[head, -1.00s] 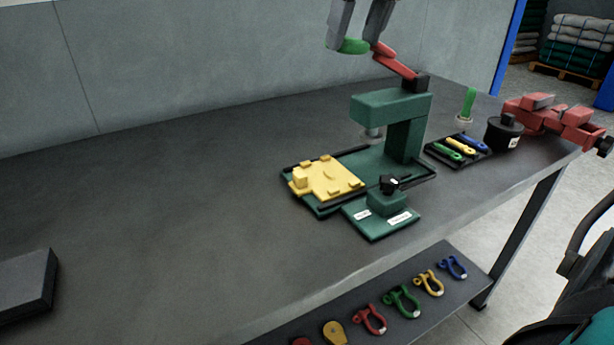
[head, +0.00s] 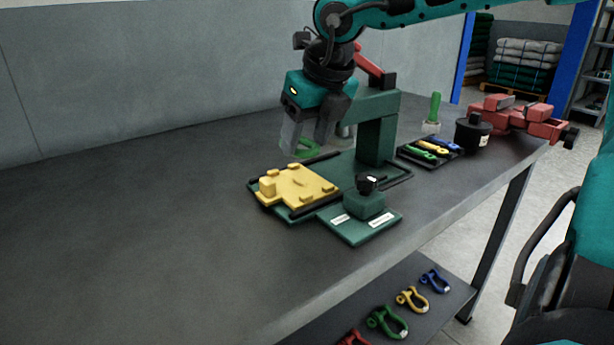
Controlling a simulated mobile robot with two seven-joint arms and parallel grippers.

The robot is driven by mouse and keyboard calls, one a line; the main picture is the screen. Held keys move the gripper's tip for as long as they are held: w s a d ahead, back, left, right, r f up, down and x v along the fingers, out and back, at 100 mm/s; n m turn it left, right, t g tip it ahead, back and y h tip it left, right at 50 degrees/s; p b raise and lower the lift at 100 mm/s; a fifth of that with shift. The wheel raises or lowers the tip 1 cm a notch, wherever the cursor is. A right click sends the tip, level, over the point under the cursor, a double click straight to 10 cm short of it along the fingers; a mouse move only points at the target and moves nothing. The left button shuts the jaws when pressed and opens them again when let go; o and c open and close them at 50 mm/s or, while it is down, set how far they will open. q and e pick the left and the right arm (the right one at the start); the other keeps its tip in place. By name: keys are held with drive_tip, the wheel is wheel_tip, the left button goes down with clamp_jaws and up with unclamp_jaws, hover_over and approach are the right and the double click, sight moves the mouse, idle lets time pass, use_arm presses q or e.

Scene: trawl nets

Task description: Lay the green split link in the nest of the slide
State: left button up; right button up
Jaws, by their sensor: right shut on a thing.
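My right gripper (head: 308,145) points down from the arm at the top and is shut on the green split link (head: 307,150). The link is held above the back edge of the yellow slide, in front of the press, and the fingers hide part of it. The yellow slide (head: 298,188) sits on the left end of the green press base, with raised blocks on its top. The nest's outline is too small to make out clearly. The green press (head: 377,138) stands just right of the gripper, its head partly hidden behind the fingers.
A green block with a black knob (head: 365,203) stands at the front of the press. To the right are a black tray with coloured pieces (head: 406,153), a black pot (head: 473,133) and a red vise (head: 522,116). Shackles lie on the lower shelf (head: 442,300). The bench's left is clear.

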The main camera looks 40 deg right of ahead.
sight(307, 189)
wheel_tip(307, 189, down, 6)
drive_tip(key=shift+r+b, duration=0.1)
drive_tip(key=shift+b, duration=0.6)
drive_tip(key=shift+f, duration=0.35)
drive_tip(key=o, duration=1.2)
drive_tip(key=shift+r, duration=0.45)
drive_tip(key=p+v, duration=0.2)
drive_tip(key=v, duration=0.9)
drive_tip(key=shift+s+r+p, duration=0.15)
drive_tip(key=shift+s+p, duration=0.1)
drive_tip(key=shift+p, duration=0.05)
